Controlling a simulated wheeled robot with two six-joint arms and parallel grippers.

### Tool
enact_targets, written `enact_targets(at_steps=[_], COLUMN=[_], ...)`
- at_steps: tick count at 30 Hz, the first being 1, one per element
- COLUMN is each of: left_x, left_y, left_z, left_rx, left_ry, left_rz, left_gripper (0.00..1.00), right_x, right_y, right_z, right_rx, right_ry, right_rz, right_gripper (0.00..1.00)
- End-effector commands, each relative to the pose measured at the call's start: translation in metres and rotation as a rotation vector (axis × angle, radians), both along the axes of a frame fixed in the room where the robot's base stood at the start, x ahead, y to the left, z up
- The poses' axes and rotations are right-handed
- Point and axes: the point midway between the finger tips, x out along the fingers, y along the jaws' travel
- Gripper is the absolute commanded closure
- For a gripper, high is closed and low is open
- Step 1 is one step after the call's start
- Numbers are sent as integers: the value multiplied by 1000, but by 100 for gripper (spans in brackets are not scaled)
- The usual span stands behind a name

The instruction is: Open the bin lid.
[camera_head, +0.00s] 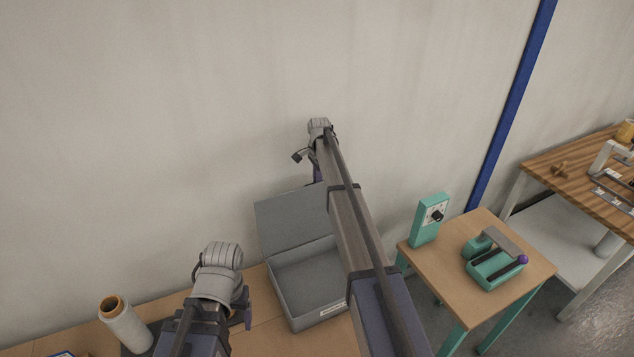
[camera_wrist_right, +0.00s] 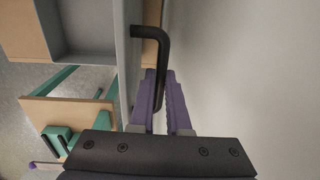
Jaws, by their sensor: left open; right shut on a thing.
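The grey bin (camera_head: 302,312) stands on the wooden table, its inside visible and apparently empty. Its grey lid (camera_head: 285,222) is hinged up at the back, standing roughly upright near the wall. My right arm crosses in front of the bin and hides part of it. My right gripper (camera_head: 317,173) is behind the lid's top edge. In the right wrist view its purple fingers (camera_wrist_right: 160,82) are shut on the black handle (camera_wrist_right: 168,33) of the lid (camera_wrist_right: 124,50). My left gripper (camera_head: 243,316) is left of the bin, mostly hidden under its wrist, open and apart from the bin.
A pale film roll (camera_head: 125,327) stands at the table's left. To the right, a small table (camera_head: 433,262) carries a teal control box (camera_head: 430,222) and a teal device (camera_head: 494,262). A wooden workbench (camera_head: 560,152) is further right. The wall is close behind the lid.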

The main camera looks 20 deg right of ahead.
Motion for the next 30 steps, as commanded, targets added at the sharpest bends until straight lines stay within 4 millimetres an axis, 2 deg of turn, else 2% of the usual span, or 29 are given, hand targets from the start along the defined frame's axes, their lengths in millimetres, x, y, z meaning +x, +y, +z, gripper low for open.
enact_targets(at_steps=[2,3,10,22,30], left_x=[0,0,0,0,0], left_y=[0,0,0,0,0], left_z=[1,1,0,4,29], left_rx=[0,0,0,0,0], left_ry=[0,0,0,0,1], left_rz=[0,0,0,0,-2], left_gripper=[24,24,24,24,24], right_x=[1,1,1,0,-1], right_y=[-3,-3,-2,-1,-1], right_z=[1,1,1,4,29], right_rx=[-3,-3,-2,-1,-1], right_ry=[-3,-3,-1,0,0], right_rz=[-3,-3,-2,-1,-1], right_gripper=[100,82,56,55,55])
